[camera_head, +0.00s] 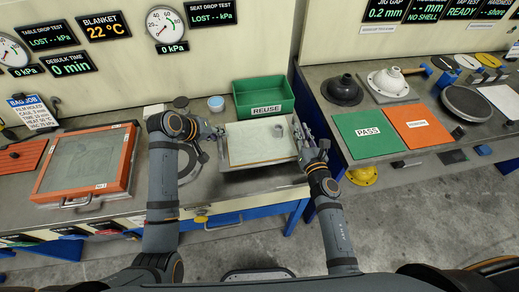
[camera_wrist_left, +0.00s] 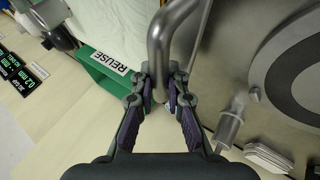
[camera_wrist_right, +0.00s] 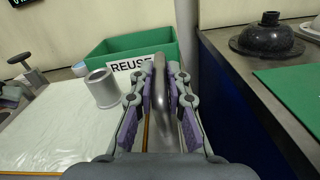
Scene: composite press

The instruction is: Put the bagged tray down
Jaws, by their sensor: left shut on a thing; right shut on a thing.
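The bagged tray (camera_head: 256,145) is a flat metal tray under a pale, clear film, level between my two arms at the front of the bench. A grey ring-shaped fitting (camera_head: 280,131) stands on its right side; it also shows in the right wrist view (camera_wrist_right: 102,88). My left gripper (camera_head: 218,134) is shut on the tray's left metal handle (camera_wrist_left: 160,45). My right gripper (camera_head: 304,142) is shut on the right handle (camera_wrist_right: 161,95). I cannot tell whether the tray's underside touches the bench.
A green REUSE bin (camera_head: 264,96) stands right behind the tray. An orange-framed unit (camera_head: 88,163) lies on the left. A second bench on the right bears a green PASS mat (camera_head: 366,134) and an orange mat (camera_head: 416,126). A gap separates the benches.

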